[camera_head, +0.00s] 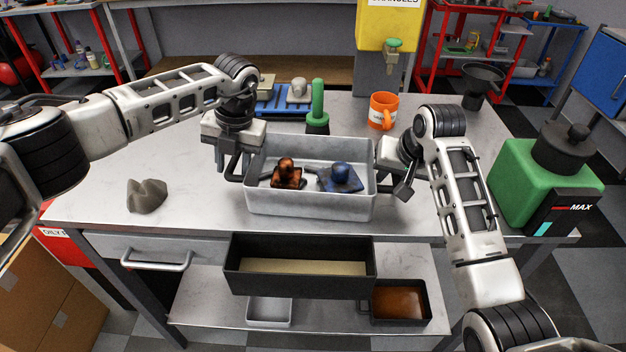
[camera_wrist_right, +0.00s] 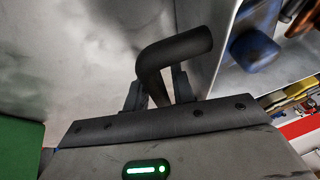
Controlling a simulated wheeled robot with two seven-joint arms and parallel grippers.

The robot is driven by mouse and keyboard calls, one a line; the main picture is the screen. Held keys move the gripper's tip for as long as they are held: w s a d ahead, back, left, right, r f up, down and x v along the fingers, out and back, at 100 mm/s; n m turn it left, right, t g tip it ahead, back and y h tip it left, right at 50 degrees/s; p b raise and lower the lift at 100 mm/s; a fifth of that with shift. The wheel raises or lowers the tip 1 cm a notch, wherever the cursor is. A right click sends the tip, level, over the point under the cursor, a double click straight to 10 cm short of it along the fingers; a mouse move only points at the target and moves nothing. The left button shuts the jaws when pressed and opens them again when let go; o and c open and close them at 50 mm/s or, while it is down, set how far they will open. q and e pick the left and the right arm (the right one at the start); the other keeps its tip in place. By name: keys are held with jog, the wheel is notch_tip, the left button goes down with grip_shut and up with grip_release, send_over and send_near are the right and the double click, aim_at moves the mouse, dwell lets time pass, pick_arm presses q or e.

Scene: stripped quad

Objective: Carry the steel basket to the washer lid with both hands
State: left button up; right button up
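The steel basket (camera_head: 310,204) is an open grey metal box near the front edge of the steel table. An orange-and-dark part (camera_head: 287,172) and a blue part (camera_head: 341,176) lie inside it. My left gripper (camera_head: 234,162) is at the basket's left end, by a dark handle; its fingertips are too hidden to tell their state. My right gripper (camera_head: 384,172) is at the right end. In the right wrist view its fingers (camera_wrist_right: 158,92) stand closely on both sides of the dark bent handle (camera_wrist_right: 176,50) and appear closed on it. I cannot identify a washer lid.
A green machine (camera_head: 525,185) stands right of my right arm. A grey lump (camera_head: 147,196) lies at the left. An orange mug (camera_head: 382,110) and a green-handled tool (camera_head: 317,105) stand behind the basket. A dark tray (camera_head: 300,285) sits below the table front.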

pick_arm(q)
jog(key=c, duration=0.5)
pick_arm(e)
jog(key=c, duration=0.5)
pick_arm(q)
grip_shut()
pick_arm(e)
grip_shut()
